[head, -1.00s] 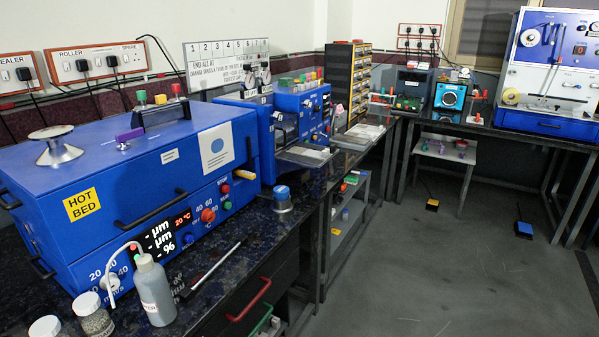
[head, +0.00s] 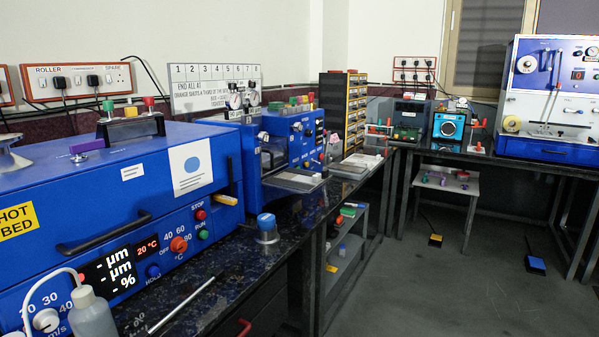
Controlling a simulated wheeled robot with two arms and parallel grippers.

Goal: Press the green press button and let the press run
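No machine carries a label I can read as the press, and I cannot tell which green button is the press button. A blue machine with gauges (head: 290,150) stands on the left bench beyond the hot bed; its front controls are too small to read. A dark green machine (head: 410,112) and a blue one with a round front (head: 449,124) stand at the back corner. The nearby blue hot bed (head: 150,185) has a green button marked RUN (head: 202,234) under a red STOP button (head: 200,215). Neither of my grippers is in view.
A bottle (head: 92,315), a metal rod (head: 180,306) and a blue-capped jar (head: 267,229) are on the dark bench (head: 215,275). A large blue and white machine (head: 549,98) stands at back right. Blue and yellow pedals lie on the floor (head: 430,290), which is otherwise open.

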